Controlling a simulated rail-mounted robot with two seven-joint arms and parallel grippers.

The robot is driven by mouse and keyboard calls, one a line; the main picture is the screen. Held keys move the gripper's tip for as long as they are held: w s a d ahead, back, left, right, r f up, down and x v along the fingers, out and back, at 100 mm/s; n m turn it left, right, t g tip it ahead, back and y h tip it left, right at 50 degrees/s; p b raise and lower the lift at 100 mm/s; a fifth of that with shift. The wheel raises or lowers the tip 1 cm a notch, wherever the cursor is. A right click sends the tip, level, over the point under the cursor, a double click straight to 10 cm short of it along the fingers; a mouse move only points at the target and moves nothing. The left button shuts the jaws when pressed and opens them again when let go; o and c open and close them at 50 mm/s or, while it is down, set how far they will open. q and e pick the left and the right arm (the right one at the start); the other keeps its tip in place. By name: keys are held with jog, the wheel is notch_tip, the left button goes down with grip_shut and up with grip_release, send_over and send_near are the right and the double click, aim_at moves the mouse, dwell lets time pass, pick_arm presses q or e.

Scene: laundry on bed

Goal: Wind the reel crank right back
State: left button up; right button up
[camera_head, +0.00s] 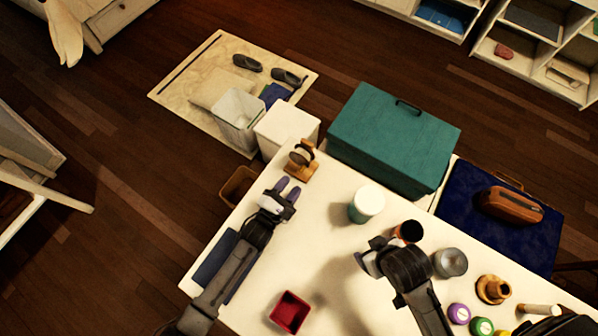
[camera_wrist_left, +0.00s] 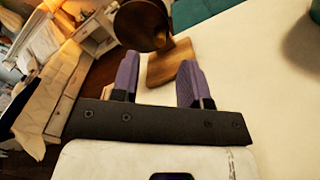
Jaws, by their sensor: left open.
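The reel (camera_head: 301,157) stands on a small wooden base near the far left corner of the white table. In the left wrist view the dark round reel (camera_wrist_left: 142,25) and its wooden base (camera_wrist_left: 169,62) are just beyond my fingertips. I cannot make out the crank clearly. My left gripper (camera_head: 287,189) is open and empty, a little short of the reel and apart from it; its purple fingers (camera_wrist_left: 156,80) show in the wrist view. My right gripper (camera_head: 368,262) is over the table near an orange-and-black cup; whether its jaws are open is unclear.
A white-lidded green jar (camera_head: 366,204), an orange-and-black cup (camera_head: 408,232), a metal can (camera_head: 450,262) and a red box (camera_head: 290,312) stand on the table (camera_head: 330,260). A teal chest (camera_head: 390,140) is behind it. The table between the jar and red box is clear.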

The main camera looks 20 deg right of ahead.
aim_at(300, 159)
pick_arm(q)
jog(key=shift+b+x, duration=0.3)
jog(key=shift+x, duration=2.45)
grip_shut()
